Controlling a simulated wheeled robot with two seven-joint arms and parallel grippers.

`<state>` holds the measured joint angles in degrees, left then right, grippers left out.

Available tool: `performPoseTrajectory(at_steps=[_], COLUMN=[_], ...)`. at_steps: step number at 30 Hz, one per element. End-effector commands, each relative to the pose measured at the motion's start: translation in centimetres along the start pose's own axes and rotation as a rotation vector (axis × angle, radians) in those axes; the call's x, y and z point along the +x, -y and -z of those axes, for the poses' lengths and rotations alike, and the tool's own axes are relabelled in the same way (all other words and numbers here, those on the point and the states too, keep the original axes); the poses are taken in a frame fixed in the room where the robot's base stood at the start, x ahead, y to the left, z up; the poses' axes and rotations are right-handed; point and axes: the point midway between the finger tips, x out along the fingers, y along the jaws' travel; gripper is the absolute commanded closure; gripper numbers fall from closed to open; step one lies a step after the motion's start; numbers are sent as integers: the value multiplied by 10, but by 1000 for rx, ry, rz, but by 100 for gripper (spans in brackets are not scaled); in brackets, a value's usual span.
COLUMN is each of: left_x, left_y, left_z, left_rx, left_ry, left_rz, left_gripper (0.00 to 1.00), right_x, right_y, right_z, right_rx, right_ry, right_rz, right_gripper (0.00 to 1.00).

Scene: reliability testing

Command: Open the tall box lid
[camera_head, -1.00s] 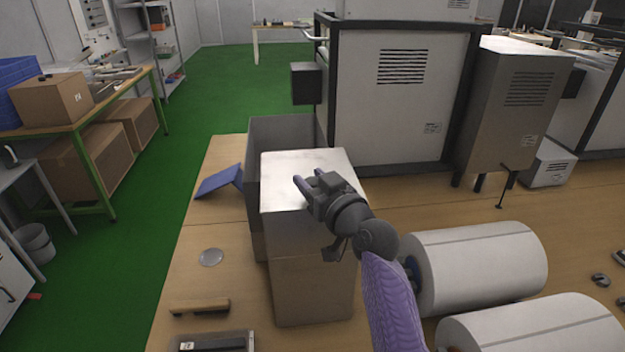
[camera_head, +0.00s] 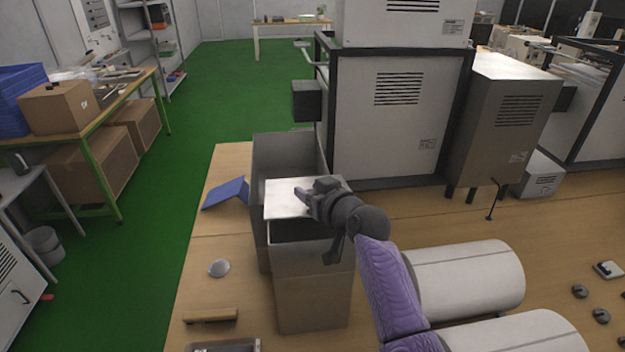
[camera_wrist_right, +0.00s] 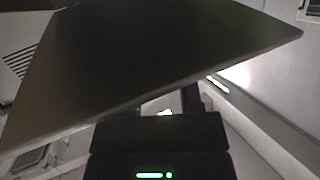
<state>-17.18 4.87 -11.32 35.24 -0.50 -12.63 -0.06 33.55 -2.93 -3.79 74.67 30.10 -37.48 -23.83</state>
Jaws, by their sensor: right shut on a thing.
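The tall box (camera_head: 312,295) stands upright on the wooden table at the centre of the head view. Its pale lid (camera_head: 282,207) sits over the back of its top, and the dark inside shows at the front. Whether the lid still rests on the rim is hard to tell. My right gripper (camera_head: 303,194) is shut on the lid, reaching in from the right over the box. In the right wrist view the lid is a large dark panel (camera_wrist_right: 150,60) right in front of my right gripper (camera_wrist_right: 178,103). My left gripper is not in view.
A grey open bin (camera_head: 287,150) stands just behind the box. A blue piece (camera_head: 228,192), a round disc (camera_head: 218,268) and a wooden bar (camera_head: 211,315) lie to the left. A framed machine (camera_head: 395,110) stands behind.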

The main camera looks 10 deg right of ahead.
Motion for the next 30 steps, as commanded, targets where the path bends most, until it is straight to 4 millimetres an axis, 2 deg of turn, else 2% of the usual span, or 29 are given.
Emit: performPoseTrajectory(at_steps=[1,6,10,18,30], left_x=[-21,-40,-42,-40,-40], left_y=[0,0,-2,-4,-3], left_z=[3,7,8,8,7], left_rx=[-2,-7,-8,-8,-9], left_ry=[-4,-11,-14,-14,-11], left_rz=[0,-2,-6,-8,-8], left_gripper=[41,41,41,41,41], right_x=[-2,5,11,18,20], right_y=[0,-3,-5,-8,-9], right_z=[19,34,41,52,56], right_rx=[12,56,84,82,82], right_ry=[27,134,200,192,191], right_rz=[-1,-1,-2,-1,-1], right_gripper=[100,100,100,100,100])
